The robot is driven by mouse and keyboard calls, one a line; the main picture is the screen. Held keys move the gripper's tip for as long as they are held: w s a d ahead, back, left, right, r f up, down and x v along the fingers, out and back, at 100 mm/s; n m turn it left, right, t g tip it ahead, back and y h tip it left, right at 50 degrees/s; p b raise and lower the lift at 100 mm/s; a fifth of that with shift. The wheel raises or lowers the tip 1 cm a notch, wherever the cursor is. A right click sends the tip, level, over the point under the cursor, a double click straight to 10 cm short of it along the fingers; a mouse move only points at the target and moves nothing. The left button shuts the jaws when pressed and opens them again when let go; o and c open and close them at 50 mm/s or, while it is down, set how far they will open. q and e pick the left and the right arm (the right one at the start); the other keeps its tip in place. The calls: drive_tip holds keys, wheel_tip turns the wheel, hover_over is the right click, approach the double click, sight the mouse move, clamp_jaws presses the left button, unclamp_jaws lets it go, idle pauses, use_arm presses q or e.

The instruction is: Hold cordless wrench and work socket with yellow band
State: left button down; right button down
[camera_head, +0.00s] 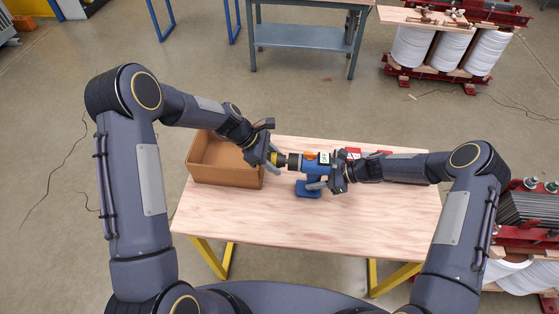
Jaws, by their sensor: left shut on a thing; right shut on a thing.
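A blue cordless wrench (312,175) with a dark nose and an orange part on top is above the middle of the wooden table (300,218). Its nose points left. My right gripper (328,180) is shut on the wrench from the right and hides part of its body. My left gripper (272,156) is shut on the work socket (276,159), of which a yellow band shows between the fingers. The socket is at the left end of the wrench nose. I cannot tell whether the two touch.
A red and white item (354,153) lies behind my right gripper. The front of the table is clear. A grey workbench (305,36) stands on the floor behind.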

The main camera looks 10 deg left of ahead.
use_arm(q)
drive_tip(key=shift+a+f, duration=0.1)
drive_tip(key=shift+a, duration=1.85)
wheel_tip(320, 180, up, 9)
drive_tip(key=a, duration=0.2)
idle(0.7)
use_arm(e)
drive_tip(key=c, duration=1)
unclamp_jaws()
drive_tip(key=shift+d, duration=0.1)
drive_tip(key=v, duration=1.2)
